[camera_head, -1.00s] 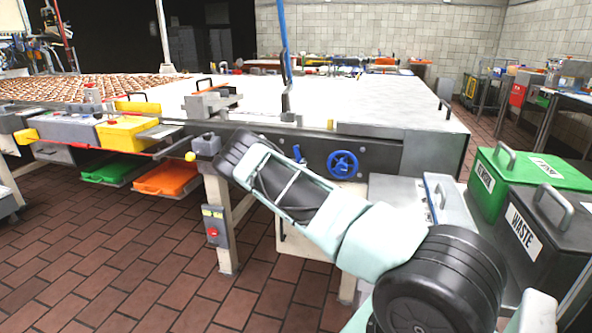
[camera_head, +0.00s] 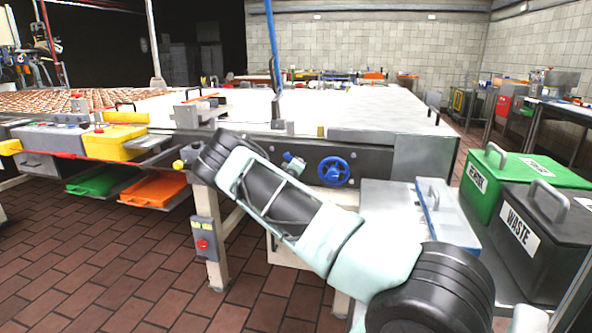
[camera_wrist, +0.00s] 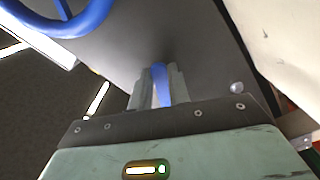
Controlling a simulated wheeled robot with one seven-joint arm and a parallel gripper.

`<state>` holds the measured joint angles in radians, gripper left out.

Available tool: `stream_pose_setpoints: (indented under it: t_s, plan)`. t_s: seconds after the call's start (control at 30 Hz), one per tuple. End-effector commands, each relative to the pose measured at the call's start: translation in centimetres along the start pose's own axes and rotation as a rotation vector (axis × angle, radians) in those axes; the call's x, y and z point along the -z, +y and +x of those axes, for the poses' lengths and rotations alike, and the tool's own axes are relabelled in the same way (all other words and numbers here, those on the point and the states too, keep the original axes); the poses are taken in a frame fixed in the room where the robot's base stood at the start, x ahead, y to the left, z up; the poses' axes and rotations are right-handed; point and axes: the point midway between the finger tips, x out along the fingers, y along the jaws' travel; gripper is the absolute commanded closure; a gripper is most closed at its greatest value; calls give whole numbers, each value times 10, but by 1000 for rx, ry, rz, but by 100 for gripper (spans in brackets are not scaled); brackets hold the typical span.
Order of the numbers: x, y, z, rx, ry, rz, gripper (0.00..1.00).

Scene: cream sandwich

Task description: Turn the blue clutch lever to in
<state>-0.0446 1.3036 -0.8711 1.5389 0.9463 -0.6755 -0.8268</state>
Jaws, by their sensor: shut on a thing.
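The blue clutch lever (camera_head: 287,156) is on the dark side panel of the machine, just left of the blue handwheel (camera_head: 333,171). In the wrist view the lever (camera_wrist: 161,85) stands between the two grey fingers of my gripper (camera_wrist: 159,70), which are shut on it. The fingers cover its sides, and its root on the panel is hard to make out. In the head view my forearm covers part of the panel, and little of the gripper shows beside the lever. I cannot read any in or out marking.
The handwheel's rim (camera_wrist: 85,22) is close to the gripper in the wrist view. A grey box (camera_head: 400,205) stands right of my arm, with the green bin (camera_head: 480,187) and black waste bin (camera_head: 550,255) beyond. A post with a red button (camera_head: 203,246) stands left.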

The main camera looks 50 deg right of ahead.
Motion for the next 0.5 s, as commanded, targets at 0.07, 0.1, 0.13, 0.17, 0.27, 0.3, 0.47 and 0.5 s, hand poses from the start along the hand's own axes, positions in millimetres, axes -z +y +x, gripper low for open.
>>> stream_pose_setpoints:
  t_s: [0.07, 0.1, 0.13, 0.17, 0.27, 0.3, 0.47, 0.5]
  plan:
    - [2, 0, 0, 1, 3, -15, 100]
    - [2, 1, 0, 1, 3, -20, 100]
    - [2, 1, 0, 1, 3, -24, 100]
    - [2, 1, 0, 1, 3, -27, 100]
    - [2, 1, 0, 1, 3, -34, 100]
    - [2, 1, 0, 1, 3, -35, 100]
    - [2, 2, 0, 1, 4, -35, 100]
    - [2, 2, 0, 1, 4, -35, 100]
